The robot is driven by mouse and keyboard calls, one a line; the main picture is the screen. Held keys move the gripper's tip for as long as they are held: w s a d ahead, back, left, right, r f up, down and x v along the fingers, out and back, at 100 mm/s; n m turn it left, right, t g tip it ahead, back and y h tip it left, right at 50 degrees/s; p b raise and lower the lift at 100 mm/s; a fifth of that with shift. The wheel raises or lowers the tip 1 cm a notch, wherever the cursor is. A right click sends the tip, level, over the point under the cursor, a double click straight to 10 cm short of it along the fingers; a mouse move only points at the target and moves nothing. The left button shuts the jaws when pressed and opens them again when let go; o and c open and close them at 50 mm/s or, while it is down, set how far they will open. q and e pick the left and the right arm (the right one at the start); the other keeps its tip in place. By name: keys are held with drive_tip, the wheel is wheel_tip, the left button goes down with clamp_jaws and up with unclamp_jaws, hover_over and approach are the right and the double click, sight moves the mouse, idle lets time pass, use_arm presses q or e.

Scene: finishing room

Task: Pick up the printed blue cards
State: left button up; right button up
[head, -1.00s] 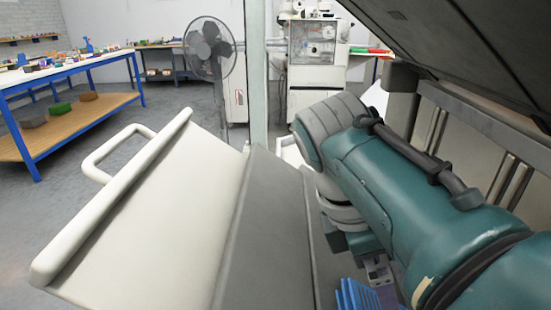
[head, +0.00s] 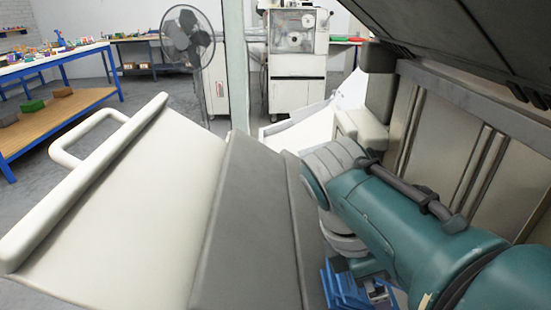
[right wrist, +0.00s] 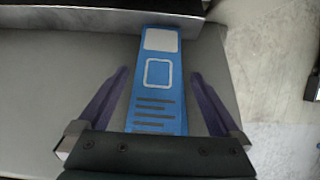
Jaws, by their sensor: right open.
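The printed blue cards (right wrist: 157,80) lie on a grey surface in the right wrist view, showing one blue face with white panels and dark lines. Their far end is by a metal edge, and their near end runs under my gripper body. My right gripper (right wrist: 160,74) is open, with one purple finger on each side of the cards and a gap on both sides. In the head view several blue card edges (head: 342,290) show at the bottom, beside my right wrist. My left gripper is not in view.
A big white panel (head: 120,210) with a handle and a grey strip (head: 255,220) fill the front left. A dark hood and metal wall (head: 480,150) close in on the right. A fan (head: 188,45), a blue-framed bench (head: 60,62) and a white machine (head: 297,65) stand behind.

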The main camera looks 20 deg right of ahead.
drive_tip(key=shift+f, duration=0.2)
idle(0.3)
drive_tip(key=c, duration=1.5)
drive_tip(key=shift+r, duration=0.1)
drive_tip(key=shift+c, duration=0.2)
